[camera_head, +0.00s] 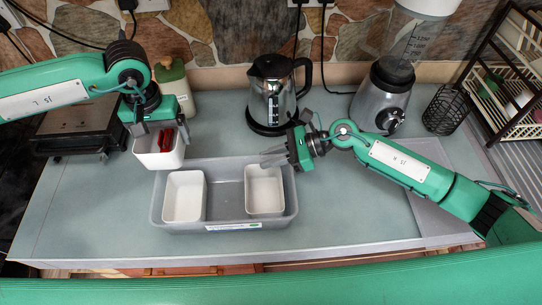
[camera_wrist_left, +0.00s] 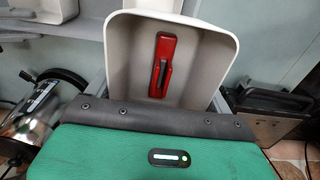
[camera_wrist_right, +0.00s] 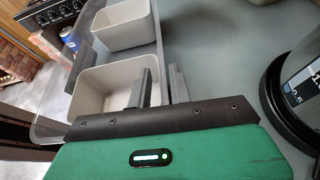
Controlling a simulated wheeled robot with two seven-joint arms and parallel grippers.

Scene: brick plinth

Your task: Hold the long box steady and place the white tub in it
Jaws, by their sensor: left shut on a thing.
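The long box (camera_head: 223,162) is a grey open tray on the counter with two white tubs (camera_head: 185,197) (camera_head: 264,191) in it, one at each end. My left gripper (camera_head: 158,133) is shut on another white tub (camera_head: 160,160) and holds it near the box's back left corner. This tub also shows in the left wrist view (camera_wrist_left: 205,62), with a red item (camera_wrist_left: 164,62) inside. My right gripper (camera_head: 270,158) is at the box's back right corner. In the right wrist view its fingers (camera_wrist_right: 161,87) are apart, near the box's rim; contact cannot be told.
A kettle (camera_head: 272,95) stands behind the box. A blender (camera_head: 385,90), a wire basket (camera_head: 444,110) and a dish rack (camera_head: 510,75) are at the right. A dark appliance (camera_head: 75,130) and a green-topped jar (camera_head: 175,88) are at the left. The front counter is clear.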

